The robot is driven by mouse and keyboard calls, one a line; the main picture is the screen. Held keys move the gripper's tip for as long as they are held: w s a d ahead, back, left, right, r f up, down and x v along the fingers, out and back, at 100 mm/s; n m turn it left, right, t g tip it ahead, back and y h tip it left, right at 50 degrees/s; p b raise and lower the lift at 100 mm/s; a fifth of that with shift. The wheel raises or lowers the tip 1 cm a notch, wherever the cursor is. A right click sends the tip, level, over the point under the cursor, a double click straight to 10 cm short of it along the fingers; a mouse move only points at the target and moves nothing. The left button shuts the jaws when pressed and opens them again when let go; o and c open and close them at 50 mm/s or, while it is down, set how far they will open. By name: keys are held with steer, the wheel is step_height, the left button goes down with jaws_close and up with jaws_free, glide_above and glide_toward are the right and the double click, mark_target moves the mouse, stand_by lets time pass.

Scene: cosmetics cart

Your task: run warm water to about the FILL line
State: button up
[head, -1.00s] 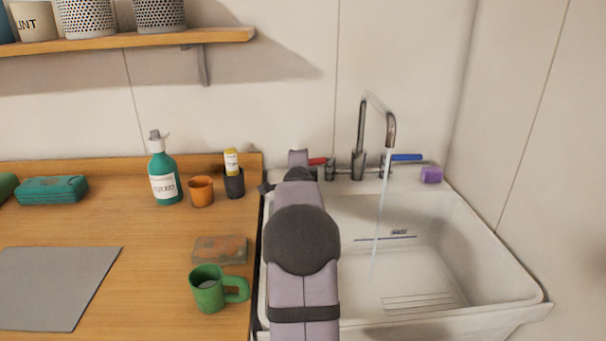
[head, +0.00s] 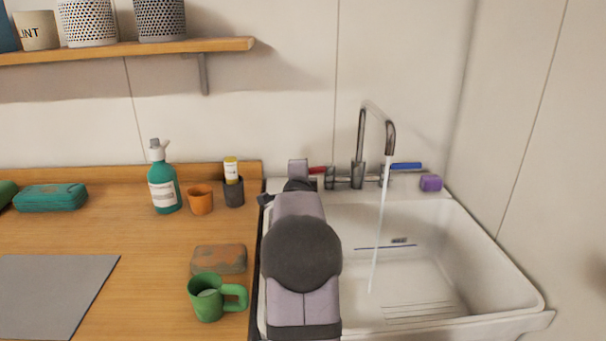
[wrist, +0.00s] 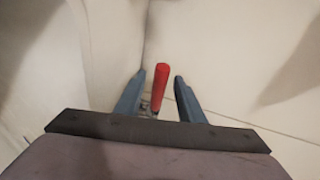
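The red tap lever (head: 318,169) is at the left of the tap, partly hidden by my arm in the head view. In the wrist view, the red lever (wrist: 160,88) stands between the two fingers of my gripper (wrist: 159,77), with a gap on each side; the gripper is open. The blue lever (head: 406,166) is at the right. A thin stream of water (head: 381,225) falls from the curved spout (head: 390,138) into the white sink (head: 480,225). A dark blue line (head: 384,247) with a small unreadable label marks the sink's back wall. No clear water surface shows.
A purple block (head: 430,183) sits on the sink's back ledge. Left on the wooden counter are a green mug (head: 207,302), a brown block (head: 219,259), an orange cup (head: 200,200) and a teal pump bottle (head: 163,185). A shelf (head: 130,48) hangs above.

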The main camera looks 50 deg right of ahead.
steer(key=shift+b+v, duration=0.5)
steer(key=shift+v, duration=2.55)
steer(key=shift+c, duration=0.3)
steer(key=shift+r, duration=0.1)
steer(key=c, duration=0.5)
steer(key=shift+s+d+r+p, duration=0.1)
steer(key=shift+r+p, duration=0.15)
steer(key=shift+p, duration=0.15)
jaws_close()
steer(key=s+d+r+m+g+p, duration=0.4)
steer(key=d+r+p, duration=0.75)
steer(key=p, duration=1.35)
steer(key=w+a+f+n+t+y, duration=0.1)
steer(key=w+a+n+y, duration=0.2)
steer(key=n, duration=0.9)
steer(key=w+a+f+n+t+y, duration=0.1)
steer(key=a+n+y, duration=0.3)
steer(key=n, duration=0.9)
steer(key=shift+w+a+t, duration=0.4)
steer(key=shift+w+a, duration=0.1)
steer(key=shift+w, duration=0.4)
